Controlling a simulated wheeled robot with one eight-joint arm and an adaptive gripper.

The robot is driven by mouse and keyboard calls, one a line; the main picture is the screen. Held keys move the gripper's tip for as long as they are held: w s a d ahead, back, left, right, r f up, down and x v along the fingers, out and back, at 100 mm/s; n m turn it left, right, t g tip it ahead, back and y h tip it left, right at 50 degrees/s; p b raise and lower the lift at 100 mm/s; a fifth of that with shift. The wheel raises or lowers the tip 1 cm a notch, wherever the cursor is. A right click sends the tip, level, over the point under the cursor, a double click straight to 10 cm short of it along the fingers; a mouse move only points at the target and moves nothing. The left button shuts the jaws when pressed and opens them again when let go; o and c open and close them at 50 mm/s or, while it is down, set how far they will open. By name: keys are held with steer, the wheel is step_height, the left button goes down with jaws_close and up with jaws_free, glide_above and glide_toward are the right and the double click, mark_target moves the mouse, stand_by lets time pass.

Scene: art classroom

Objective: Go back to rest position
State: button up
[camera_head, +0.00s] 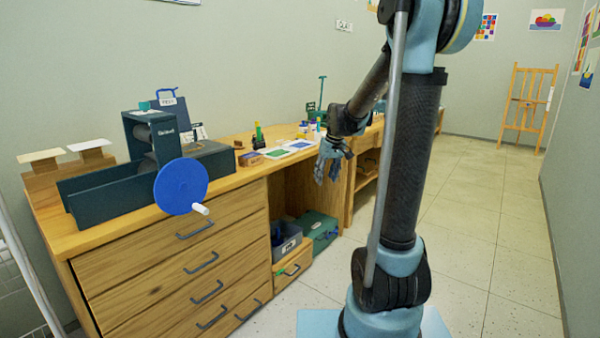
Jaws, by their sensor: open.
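My gripper (328,167) hangs at the end of my bent arm, in the middle of the head view. It points down, just off the front edge of the wooden bench (232,184), near its far part. The jaws are open and I see nothing held between them. My arm's thick lower section stands upright at the right and hides part of the scene behind it.
A dark press with a blue wheel (181,186) stands on the bench's near end. Papers (289,148) and small bottles lie farther along. Grey and green bins (285,240) sit below. An easel (527,105) stands far right. The tiled floor at right is clear.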

steer(key=s+d+m, duration=0.1)
steer(key=s+d, duration=0.2)
steer(key=s, duration=0.6)
steer(key=s+d+m, duration=0.1)
steer(key=s+d, duration=0.2)
steer(key=s, duration=0.7)
steer(key=s+d+f+m, duration=0.1)
steer(key=s+f, duration=0.3)
steer(key=s, duration=0.3)
steer(key=s+d+f+m+h, duration=0.1)
steer(key=s+d+f, duration=0.1)
steer(key=s+f, duration=0.2)
steer(key=s, duration=0.3)
steer(key=shift+s+m+g+h, duration=0.3)
steer(key=shift+m, duration=0.1)
steer(key=shift+f, duration=0.1)
steer(key=shift+w+f, duration=0.2)
steer(key=shift+w, duration=0.25)
